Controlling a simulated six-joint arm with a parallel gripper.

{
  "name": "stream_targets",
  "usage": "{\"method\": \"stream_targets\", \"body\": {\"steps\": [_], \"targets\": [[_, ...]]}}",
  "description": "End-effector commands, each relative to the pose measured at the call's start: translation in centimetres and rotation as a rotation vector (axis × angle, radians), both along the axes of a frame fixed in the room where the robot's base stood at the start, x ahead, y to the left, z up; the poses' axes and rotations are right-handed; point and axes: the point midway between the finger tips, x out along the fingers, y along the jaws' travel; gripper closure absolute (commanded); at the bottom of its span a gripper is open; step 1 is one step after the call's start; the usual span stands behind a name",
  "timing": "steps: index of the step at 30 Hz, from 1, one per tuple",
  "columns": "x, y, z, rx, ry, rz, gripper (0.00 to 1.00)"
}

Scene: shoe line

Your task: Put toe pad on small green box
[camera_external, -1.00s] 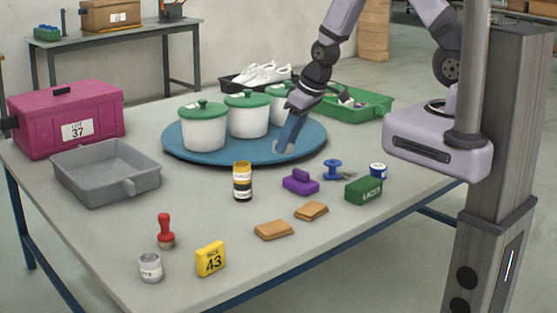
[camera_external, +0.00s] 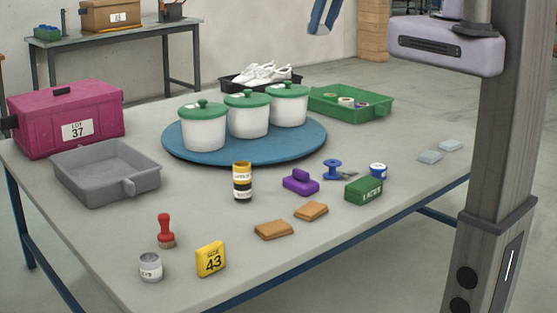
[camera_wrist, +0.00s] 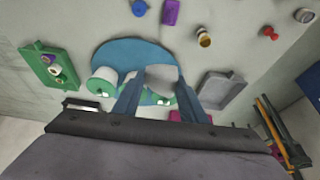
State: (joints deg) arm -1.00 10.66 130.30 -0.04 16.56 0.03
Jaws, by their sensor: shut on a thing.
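The small green box (camera_external: 364,190), marked LACES, stands on the table near its right front. My gripper (camera_external: 321,28) is high above the back of the table, cut off by the top edge of the external view. In the wrist view my gripper (camera_wrist: 160,92) is shut on a flat pale grey piece (camera_wrist: 162,76), apparently a toe pad, well clear of the table. Two pale grey-blue pads (camera_external: 429,157) (camera_external: 450,146) lie at the table's right edge. The green box is not in the wrist view.
A blue round tray (camera_external: 235,160) bears three white pots with green lids. Around the green box are a blue spool (camera_external: 332,168), a purple block (camera_external: 300,182), a blue-white tin (camera_external: 378,171) and two brown pads (camera_external: 274,230) (camera_external: 311,211). A green tray (camera_external: 350,106) stands behind.

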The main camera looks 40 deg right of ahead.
Motion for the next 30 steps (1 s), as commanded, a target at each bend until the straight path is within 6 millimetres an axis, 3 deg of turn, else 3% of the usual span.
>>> {"method": "stream_targets", "body": {"steps": [2,4,8,14,24,30], "targets": [[0.0,-0.8,1.8,-0.001,0.000,-0.020,0.83],[-0.1,-2.3,-0.7,0.000,0.002,-0.057,0.83],[-0.9,-5.0,-3.9,-0.001,0.003,-0.127,0.83],[-3.5,-9.2,-10.5,0.000,0.008,-0.243,0.83],[-11.6,-15.3,-23.1,0.008,0.019,-0.327,0.83],[-14.4,-17.2,-27.4,0.020,0.021,-0.232,0.83]]}}
